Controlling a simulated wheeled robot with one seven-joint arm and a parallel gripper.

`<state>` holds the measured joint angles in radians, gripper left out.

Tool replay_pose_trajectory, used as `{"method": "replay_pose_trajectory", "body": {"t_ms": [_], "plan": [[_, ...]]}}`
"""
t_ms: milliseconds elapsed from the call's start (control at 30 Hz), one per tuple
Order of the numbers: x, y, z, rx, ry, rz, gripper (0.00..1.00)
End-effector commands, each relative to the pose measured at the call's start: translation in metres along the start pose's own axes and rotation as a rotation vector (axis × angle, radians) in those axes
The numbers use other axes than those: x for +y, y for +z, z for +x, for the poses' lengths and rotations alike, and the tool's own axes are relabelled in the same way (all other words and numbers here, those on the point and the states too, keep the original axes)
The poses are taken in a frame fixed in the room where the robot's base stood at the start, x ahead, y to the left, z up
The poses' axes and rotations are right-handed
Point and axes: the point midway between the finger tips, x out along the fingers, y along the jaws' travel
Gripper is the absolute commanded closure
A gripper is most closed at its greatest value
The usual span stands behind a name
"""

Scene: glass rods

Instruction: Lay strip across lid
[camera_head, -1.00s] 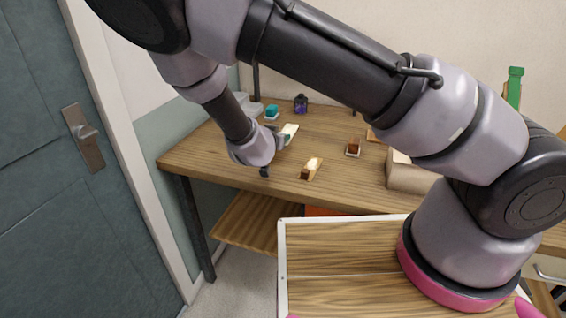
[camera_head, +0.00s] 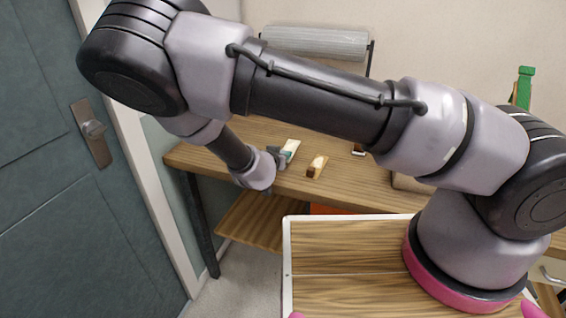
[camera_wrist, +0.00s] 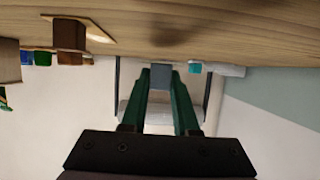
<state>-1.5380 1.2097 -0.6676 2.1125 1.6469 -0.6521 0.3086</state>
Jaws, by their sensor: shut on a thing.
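My gripper (camera_head: 283,156) is low over the front left of the wooden desk, shut on a small piece that I take to be the strip. In the wrist view, my green fingers (camera_wrist: 160,76) close on a grey, square-looking end. Right of my gripper and apart from it, a brown block (camera_head: 312,172) with a cream top lies on the desk; it also shows in the wrist view (camera_wrist: 70,35). I cannot tell which thing is the lid.
The wrist view is upside down, with the desk (camera_wrist: 220,30) along the top. It shows a teal block (camera_wrist: 195,68) and a blue block (camera_wrist: 27,57) farther back. A paper roll (camera_head: 315,42) hangs behind the desk. My arm hides much of the desk's back.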

Motion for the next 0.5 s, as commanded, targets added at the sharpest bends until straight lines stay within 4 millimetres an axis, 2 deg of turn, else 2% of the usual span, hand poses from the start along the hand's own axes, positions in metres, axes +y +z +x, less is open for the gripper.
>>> {"method": "replay_pose_trajectory", "body": {"t_ms": [200,500], "plan": [[0.0,0.027,0.012,0.001,0.0,-0.001,1.0],[0.0,0.029,0.012,0.0,0.0,0.0,1.0]]}}
